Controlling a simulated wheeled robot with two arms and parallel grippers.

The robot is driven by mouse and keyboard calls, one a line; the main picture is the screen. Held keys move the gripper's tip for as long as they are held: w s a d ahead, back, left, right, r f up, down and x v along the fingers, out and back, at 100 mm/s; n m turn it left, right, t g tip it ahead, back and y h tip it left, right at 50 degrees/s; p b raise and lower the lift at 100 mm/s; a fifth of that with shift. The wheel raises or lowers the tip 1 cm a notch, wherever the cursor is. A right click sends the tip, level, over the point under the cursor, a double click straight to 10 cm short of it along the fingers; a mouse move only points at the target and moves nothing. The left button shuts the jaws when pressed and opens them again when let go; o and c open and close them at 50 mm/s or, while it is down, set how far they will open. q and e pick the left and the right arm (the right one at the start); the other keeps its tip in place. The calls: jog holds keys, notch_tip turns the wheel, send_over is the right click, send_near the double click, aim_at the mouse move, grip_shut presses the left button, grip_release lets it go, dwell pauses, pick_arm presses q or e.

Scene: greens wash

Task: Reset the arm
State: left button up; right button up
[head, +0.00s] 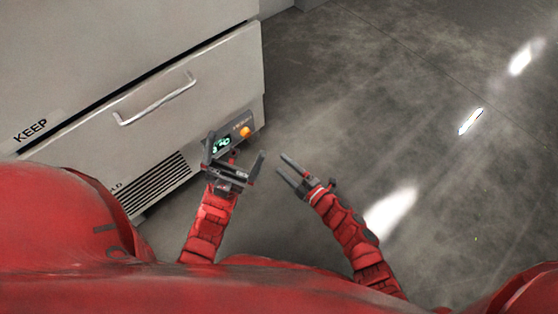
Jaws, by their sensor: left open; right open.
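My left gripper (236,158) is open and empty. In the head view it overlaps the lower front of a light grey appliance, near its control panel (232,139). I cannot tell whether it touches the appliance. My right gripper (281,166) is open and empty, to the right of the left one, over the bare floor. Both red arms come up from the bottom of the view, close together.
The grey appliance (90,140) fills the upper left. It has a shut drawer front with a bar handle (157,99), a vent grille (150,182) and an orange knob (245,132). The grey floor (400,110) to the right is clear, with bright light reflections.

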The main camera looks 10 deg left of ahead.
jog(key=shift+s+d, duration=0.15)
jog(key=shift+d, duration=0.05)
jog(key=shift+r, duration=0.1)
dwell(0.4)
